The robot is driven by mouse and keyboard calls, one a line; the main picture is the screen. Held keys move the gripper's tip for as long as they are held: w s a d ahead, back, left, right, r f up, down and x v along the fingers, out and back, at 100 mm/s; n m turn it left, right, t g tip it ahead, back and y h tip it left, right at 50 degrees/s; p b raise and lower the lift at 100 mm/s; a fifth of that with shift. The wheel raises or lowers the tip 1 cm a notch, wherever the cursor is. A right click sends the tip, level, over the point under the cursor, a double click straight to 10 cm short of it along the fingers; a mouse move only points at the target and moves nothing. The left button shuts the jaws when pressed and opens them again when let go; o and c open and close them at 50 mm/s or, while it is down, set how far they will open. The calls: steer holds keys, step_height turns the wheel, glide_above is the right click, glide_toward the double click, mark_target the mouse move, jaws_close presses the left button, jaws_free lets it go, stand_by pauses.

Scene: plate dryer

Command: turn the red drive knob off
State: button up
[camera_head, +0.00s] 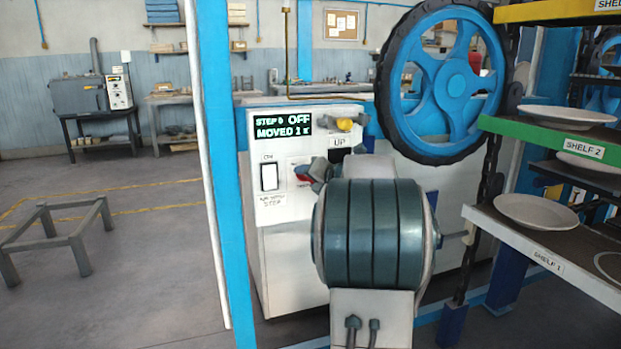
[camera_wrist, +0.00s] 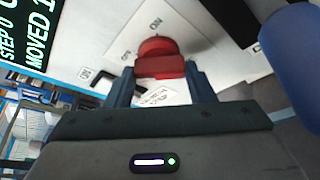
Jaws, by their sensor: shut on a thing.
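The red drive knob (camera_wrist: 158,58) is on the white control panel (camera_wrist: 118,62) in the wrist view. Part of the knob (camera_head: 301,173) also shows in the head view, mostly hidden behind my gripper (camera_head: 318,172). In the wrist view the two fingers of my gripper (camera_wrist: 165,82) stand on either side of the knob's red bar and are shut on it. Small labels lie around the knob, one reading "ON". The display (camera_head: 283,127) reads "STEP 0 OFF" and "MOVED", with the last characters unclear.
A yellow knob (camera_head: 345,125) sits above the "UP" label. A white rocker switch (camera_head: 269,177) is left of the red knob. A large blue wheel (camera_head: 452,82) and shelves with white plates (camera_head: 536,211) stand to the right. The floor at left is open around a low metal frame (camera_head: 55,236).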

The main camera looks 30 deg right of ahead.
steer(key=shift+f, duration=0.1)
steer(key=o, duration=1)
steer(key=shift+s, duration=0.1)
steer(key=p+v, duration=0.2)
steer(key=v, duration=1.1)
steer(key=shift+s, duration=0.3)
steer(key=shift+a+r, duration=0.1)
steer(key=shift+r, duration=0.1)
